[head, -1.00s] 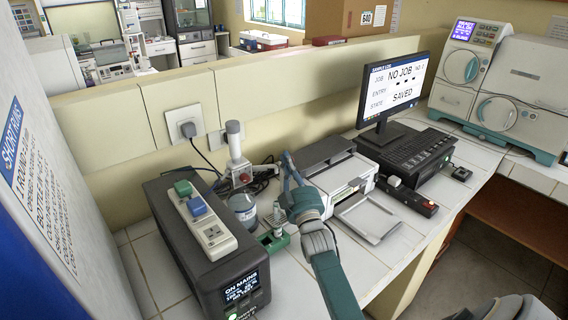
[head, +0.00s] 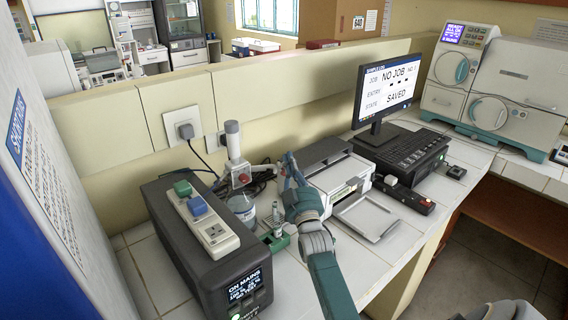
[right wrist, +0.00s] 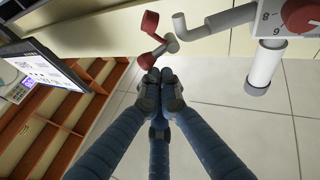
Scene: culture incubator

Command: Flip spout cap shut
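The dispenser (head: 237,168), a pale upright body with a red knob, stands by the back wall. In the right wrist view its red knob (right wrist: 302,14) and numbered dial are at the top right. Its grey spout (right wrist: 215,22) reaches left, with a red cap piece (right wrist: 150,22) and a second red end (right wrist: 147,60) at its tip. My right gripper (right wrist: 160,78) has its fingers together, just below that red end; I cannot tell whether they touch. It also shows in the head view (head: 289,166), right of the dispenser. My left gripper is not in view.
A clear bottle (head: 242,207) and a green rack (head: 277,241) with a small vial stand below the dispenser. A dark power unit (head: 205,240) carrying a socket strip is left. A printer (head: 333,175) stands close right of my gripper; a tray (head: 369,217) lies before it.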

